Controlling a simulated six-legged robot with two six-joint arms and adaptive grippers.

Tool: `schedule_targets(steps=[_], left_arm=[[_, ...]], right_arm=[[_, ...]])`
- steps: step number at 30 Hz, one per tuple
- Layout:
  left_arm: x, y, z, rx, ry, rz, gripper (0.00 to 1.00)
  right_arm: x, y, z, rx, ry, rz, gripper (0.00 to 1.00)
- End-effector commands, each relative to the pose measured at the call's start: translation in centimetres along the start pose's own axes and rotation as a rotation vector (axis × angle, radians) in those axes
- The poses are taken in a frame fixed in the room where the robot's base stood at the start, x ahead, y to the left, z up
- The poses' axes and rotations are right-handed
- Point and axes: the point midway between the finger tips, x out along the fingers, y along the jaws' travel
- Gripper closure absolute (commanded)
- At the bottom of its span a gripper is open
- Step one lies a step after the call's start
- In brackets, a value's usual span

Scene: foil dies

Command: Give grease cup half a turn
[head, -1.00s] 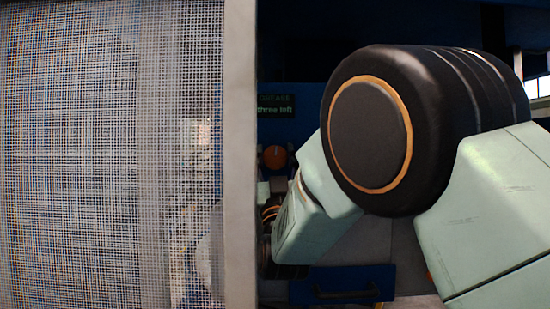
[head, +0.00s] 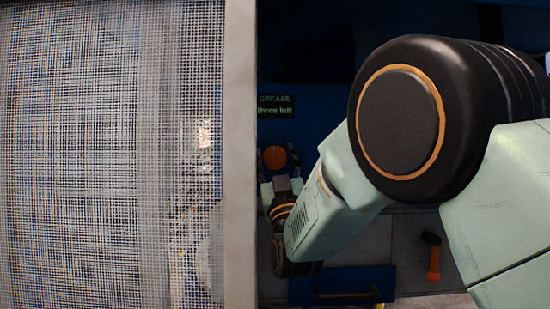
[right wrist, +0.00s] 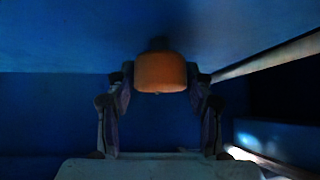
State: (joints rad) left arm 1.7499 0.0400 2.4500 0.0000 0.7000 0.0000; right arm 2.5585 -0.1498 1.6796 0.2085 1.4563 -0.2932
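The grease cup (head: 274,157) is a round orange knob on the blue panel, below a small dark display reading "GREASE three left" (head: 275,106). In the right wrist view the orange cup (right wrist: 160,72) sits between the fingertips of my right gripper (right wrist: 160,78). Its width fills the gap, with one finger against each side. In the head view my right gripper (head: 281,183) comes up to the cup from below, and part of the fingers is hard to make out. My left gripper is not in view.
A pale-framed mesh screen (head: 110,150) fills the left of the head view, its frame edge (head: 240,150) close beside my right gripper. A blue drawer-like box with a handle (head: 342,284) is below.

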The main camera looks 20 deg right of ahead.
Motion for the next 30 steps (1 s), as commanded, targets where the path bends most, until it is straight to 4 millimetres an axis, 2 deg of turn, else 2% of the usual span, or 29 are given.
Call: schedule_targets(steps=[1, 5, 17, 20, 30], left_arm=[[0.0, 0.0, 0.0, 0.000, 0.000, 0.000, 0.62], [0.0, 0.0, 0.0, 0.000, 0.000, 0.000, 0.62], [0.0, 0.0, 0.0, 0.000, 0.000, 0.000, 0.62], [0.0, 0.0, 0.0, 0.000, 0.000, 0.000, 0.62], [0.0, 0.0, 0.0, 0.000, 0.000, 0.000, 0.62]], right_arm=[[0.0, 0.0, 0.0, 0.000, 0.000, 0.000, 0.40], [0.0, 0.0, 0.0, 0.001, 0.001, 0.000, 0.29], [-0.5, 0.0, 0.0, 0.001, 0.000, -0.001, 0.29], [-1.7, -0.1, 0.0, 0.001, -0.001, -0.002, 0.29], [-8.4, -0.1, 0.0, 0.000, -0.001, -0.003, 0.29]])
